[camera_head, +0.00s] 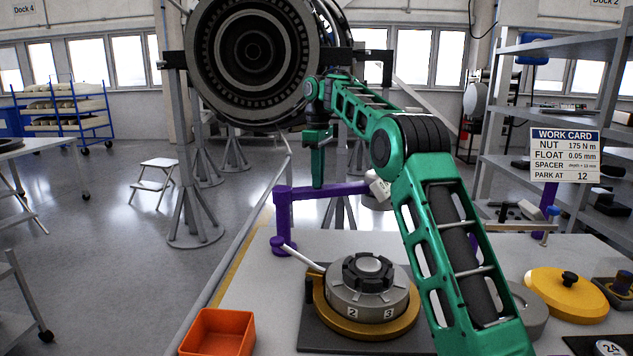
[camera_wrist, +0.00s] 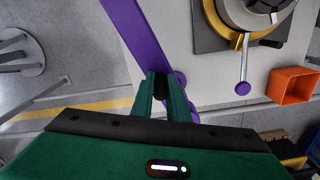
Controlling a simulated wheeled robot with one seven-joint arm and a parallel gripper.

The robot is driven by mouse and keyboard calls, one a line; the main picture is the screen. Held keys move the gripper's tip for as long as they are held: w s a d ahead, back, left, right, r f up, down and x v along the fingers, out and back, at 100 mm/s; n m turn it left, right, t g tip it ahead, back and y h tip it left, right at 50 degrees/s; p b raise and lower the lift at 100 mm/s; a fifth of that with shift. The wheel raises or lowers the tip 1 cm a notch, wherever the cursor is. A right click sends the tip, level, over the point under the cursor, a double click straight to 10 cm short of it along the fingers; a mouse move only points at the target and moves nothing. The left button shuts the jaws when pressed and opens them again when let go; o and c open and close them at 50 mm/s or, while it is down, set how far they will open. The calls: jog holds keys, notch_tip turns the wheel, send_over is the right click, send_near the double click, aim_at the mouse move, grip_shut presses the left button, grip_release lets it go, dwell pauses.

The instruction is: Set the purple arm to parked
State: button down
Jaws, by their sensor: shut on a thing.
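The purple arm (camera_head: 335,190) is a flat bar above the work table, with a drop piece hanging at its left end. In the wrist view the purple arm (camera_wrist: 134,28) runs from the top edge down to my gripper. My gripper (camera_head: 318,183) points down onto the bar near its left end and is shut on it. In the wrist view my gripper's fingers (camera_wrist: 163,98) hide part of the bar. The work card (camera_head: 565,155) reads "PARK AT 12". Any parked mark for the purple arm is not distinguishable.
A numbered grey drum (camera_head: 367,298) on a yellow ring has a pale lever with a purple knob (camera_wrist: 243,88), close to the arm's left end. An orange bin (camera_head: 219,333) stands front left. A yellow lidded disc (camera_head: 566,296) lies right. The turbofan (camera_head: 252,58) hangs behind.

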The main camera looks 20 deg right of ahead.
jog(key=shift+w+d+r, duration=0.15)
jog(key=shift+w+r, duration=0.05)
dwell(0.3)
jog(key=c, duration=1.7)
grip_release()
jog(key=shift+w+f, duration=0.1)
jog(key=shift+c, duration=0.2)
jog(key=shift+w+r, duration=0.2)
jog(key=shift+r, duration=1.75)
jog(key=s+a+r, duration=0.5)
jog(key=a+r, duration=0.2)
jog(key=a, duration=0.3)
jog(key=shift+s+a, duration=0.2)
jog(key=shift+a, duration=0.05)
jog(key=shift+r, duration=0.1)
